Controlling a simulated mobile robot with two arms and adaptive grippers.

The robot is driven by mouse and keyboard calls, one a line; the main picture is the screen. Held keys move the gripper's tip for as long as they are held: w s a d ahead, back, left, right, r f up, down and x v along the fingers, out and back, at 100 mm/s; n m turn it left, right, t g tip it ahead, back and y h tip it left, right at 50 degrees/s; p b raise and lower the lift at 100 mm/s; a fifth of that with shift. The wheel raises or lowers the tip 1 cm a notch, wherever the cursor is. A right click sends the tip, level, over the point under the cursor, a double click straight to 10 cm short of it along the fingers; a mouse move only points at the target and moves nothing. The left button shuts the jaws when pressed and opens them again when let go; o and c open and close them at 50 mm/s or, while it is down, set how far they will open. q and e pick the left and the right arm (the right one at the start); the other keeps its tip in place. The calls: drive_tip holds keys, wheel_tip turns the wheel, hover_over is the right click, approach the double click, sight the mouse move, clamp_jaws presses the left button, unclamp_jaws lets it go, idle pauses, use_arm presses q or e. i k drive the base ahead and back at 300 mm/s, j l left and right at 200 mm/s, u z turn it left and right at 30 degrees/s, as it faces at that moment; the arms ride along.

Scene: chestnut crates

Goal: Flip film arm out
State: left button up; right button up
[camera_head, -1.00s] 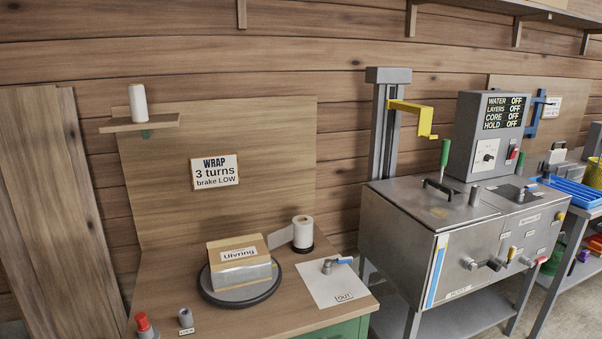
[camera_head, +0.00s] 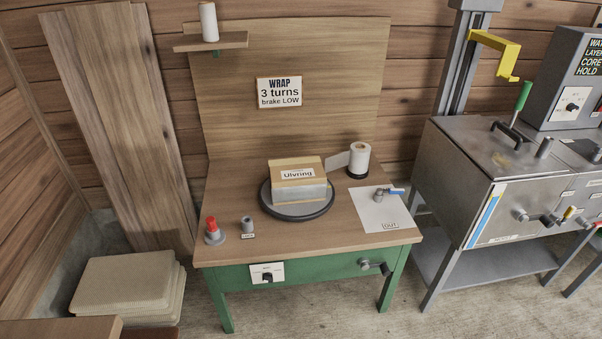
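The wrapping table (camera_head: 215,245) has a wooden top and a green frame. On its black turntable (camera_head: 298,213) sits a crate labelled Ulvring (camera_head: 297,172), with clear film around its lower part. A white film roll (camera_head: 360,158) stands upright behind it to the right, and a strip of film reaches from the roll toward the crate. A small grey pivot with a blue-tipped lever (camera_head: 385,193) stands on a white plate (camera_head: 378,212) marked OUT at the table's right; I cannot tell whether this is the film arm. Neither gripper is in view.
A red button (camera_head: 212,227) and a grey post (camera_head: 247,225) are at the table's front left. A dial (camera_head: 267,273) and a crank (camera_head: 374,265) are on its front. A steel machine (camera_head: 470,160) stands right; stacked pale slabs (camera_head: 128,282) lie left. Floor in front is clear.

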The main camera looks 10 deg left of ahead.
sight(390, 191)
drive_tip(key=i+u, duration=0.25)
drive_tip(key=i, duration=0.45)
drive_tip(key=i+l+u, duration=0.25)
drive_tip(key=i, duration=0.45)
drive_tip(key=i+j, duration=0.05)
drive_tip(key=j, duration=0.05)
